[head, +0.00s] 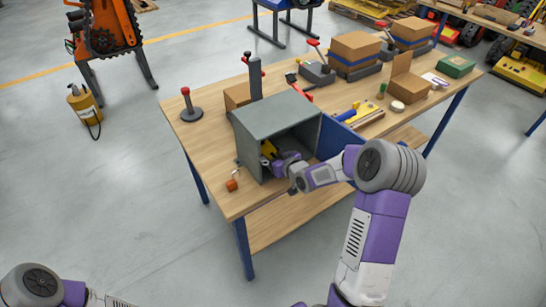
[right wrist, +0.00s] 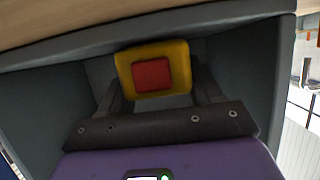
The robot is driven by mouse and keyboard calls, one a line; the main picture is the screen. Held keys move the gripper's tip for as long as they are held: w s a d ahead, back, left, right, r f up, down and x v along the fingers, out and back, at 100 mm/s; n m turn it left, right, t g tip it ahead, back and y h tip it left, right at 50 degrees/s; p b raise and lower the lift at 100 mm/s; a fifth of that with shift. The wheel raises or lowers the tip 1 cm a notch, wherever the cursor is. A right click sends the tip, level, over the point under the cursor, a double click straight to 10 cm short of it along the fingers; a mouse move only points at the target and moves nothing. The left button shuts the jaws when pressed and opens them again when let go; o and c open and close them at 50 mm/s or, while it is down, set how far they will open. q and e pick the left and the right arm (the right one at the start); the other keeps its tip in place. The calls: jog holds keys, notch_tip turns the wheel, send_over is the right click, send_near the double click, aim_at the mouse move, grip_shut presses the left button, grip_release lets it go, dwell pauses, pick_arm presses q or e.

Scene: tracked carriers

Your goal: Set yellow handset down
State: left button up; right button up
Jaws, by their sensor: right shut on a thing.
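The yellow handset (head: 267,149) shows at the mouth of a grey cabinet (head: 275,112) on the wooden table. My right gripper (head: 275,158) reaches in through the cabinet's open front and is shut on the handset. In the right wrist view the handset (right wrist: 180,55) is a yellow block with a red square on its face, held between the two dark fingers. The grey cabinet walls (right wrist: 245,70) surround it there. I cannot tell whether the handset touches the cabinet floor. My left gripper is out of view; only part of my left arm shows at the lower left.
The blue cabinet door (head: 340,138) stands open to the right, beside my right arm. A small orange object (head: 232,185) lies by the table's left front edge. A red-topped post (head: 190,105) stands at the left. Cardboard boxes (head: 355,48) and tools fill the right side.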

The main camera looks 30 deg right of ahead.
jog(key=o, duration=0.8)
jog(key=shift+f, duration=0.2)
jog(key=shift+c, duration=0.2)
jog(key=o, duration=0.5)
jog(key=shift+r, duration=0.1)
jog(key=shift+c, duration=0.2)
jog(key=shift+r, duration=0.1)
jog(key=shift+s+r, duration=0.2)
jog(key=shift+s, duration=0.05)
jog(key=p+v, duration=0.2)
jog(key=v, duration=0.9)
jog(key=shift+s+p, duration=0.2)
jog(key=shift+p, duration=0.2)
